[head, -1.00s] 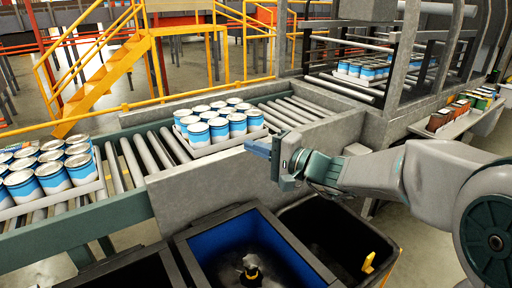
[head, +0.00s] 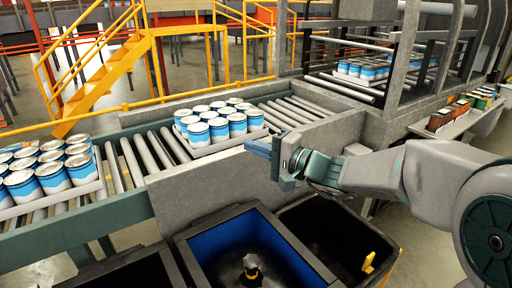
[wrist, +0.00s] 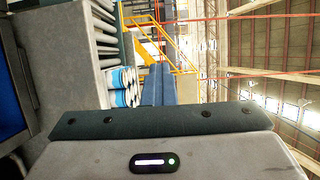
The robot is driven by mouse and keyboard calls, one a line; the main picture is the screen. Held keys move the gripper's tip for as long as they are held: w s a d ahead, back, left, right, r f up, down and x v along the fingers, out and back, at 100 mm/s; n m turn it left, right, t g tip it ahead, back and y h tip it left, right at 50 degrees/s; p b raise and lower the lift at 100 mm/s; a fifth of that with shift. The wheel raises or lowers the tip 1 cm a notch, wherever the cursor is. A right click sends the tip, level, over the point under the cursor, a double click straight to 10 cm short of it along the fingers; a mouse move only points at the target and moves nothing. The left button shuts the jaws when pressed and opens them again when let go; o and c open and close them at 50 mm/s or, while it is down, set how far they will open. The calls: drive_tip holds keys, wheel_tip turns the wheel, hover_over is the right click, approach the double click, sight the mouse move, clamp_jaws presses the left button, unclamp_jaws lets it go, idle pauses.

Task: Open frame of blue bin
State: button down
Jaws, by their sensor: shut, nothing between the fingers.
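The blue bin (head: 196,246) stands at the bottom centre of the head view, with a dark frame (head: 295,243) around its open top and a blue inner wall. The bin's blue side also shows at the left edge of the wrist view (wrist: 12,95). My gripper (head: 258,148) is above and behind the bin, in front of the conveyor's grey side wall, pointing left. Its blue fingers are together and empty. In the wrist view the fingers (wrist: 158,86) point away from the camera, also together. The gripper appears apart from the bin.
A black bin (head: 330,232) with a yellow handle (head: 368,263) stands right of the blue bin. Another dark bin is at the lower left. Behind is a roller conveyor (head: 150,150) with trays of blue and white cans (head: 220,122). Yellow stairs (head: 105,75) stand beyond.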

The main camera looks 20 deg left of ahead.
drive_tip(key=c, duration=1.4)
unclamp_jaws()
drive_tip(key=shift+o, duration=0.2)
drive_tip(key=b+v, duration=0.3)
drive_tip(key=v, duration=1)
drive_tip(key=shift+d+b, duration=0.3)
drive_tip(key=shift+d, duration=0.05)
drive_tip(key=shift+s, duration=0.15)
drive_tip(key=shift+c, duration=0.4)
